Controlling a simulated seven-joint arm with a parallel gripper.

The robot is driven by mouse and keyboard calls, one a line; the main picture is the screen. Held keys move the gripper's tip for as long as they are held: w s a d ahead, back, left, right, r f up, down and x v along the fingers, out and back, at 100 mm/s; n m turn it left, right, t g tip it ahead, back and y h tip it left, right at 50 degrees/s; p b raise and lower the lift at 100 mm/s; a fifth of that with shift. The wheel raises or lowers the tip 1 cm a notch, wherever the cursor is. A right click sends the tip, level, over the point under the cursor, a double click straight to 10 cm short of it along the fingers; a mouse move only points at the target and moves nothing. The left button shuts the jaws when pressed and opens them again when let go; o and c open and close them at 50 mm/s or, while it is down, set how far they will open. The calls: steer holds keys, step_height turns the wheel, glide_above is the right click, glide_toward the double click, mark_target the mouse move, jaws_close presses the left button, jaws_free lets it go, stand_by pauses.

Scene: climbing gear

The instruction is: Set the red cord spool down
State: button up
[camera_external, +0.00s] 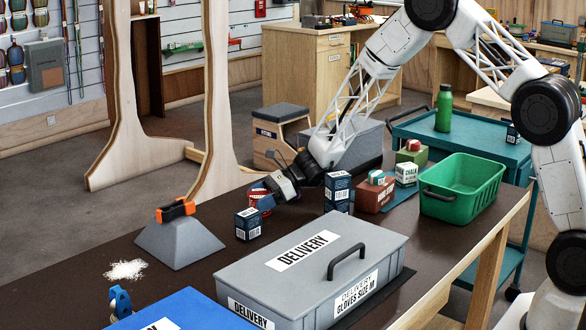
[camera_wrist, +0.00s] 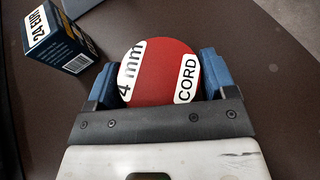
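The red cord spool (camera_wrist: 160,72) has a round red face with white "4 mm" and "CORD" labels in the wrist view. The blue fingers of my gripper (camera_wrist: 158,80) lie on both sides of it, closed against its rim. In the external view my gripper (camera_external: 272,190) is low over the far side of the brown table, and the spool (camera_external: 261,199) shows partly behind a finger. It is at or just above the tabletop; I cannot tell whether it touches.
A dark blue box (camera_external: 248,224) stands close by; it also shows in the wrist view (camera_wrist: 62,40). Stacked blue boxes (camera_external: 337,190) stand to the right. A grey wedge (camera_external: 180,243), a grey delivery case (camera_external: 300,262) and a green crate (camera_external: 460,188) are around.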

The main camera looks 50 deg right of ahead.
steer(key=shift+o, duration=1.2)
steer(key=shift+r, duration=0.2)
steer(key=v, duration=1.2)
steer(key=shift+f, duration=0.15)
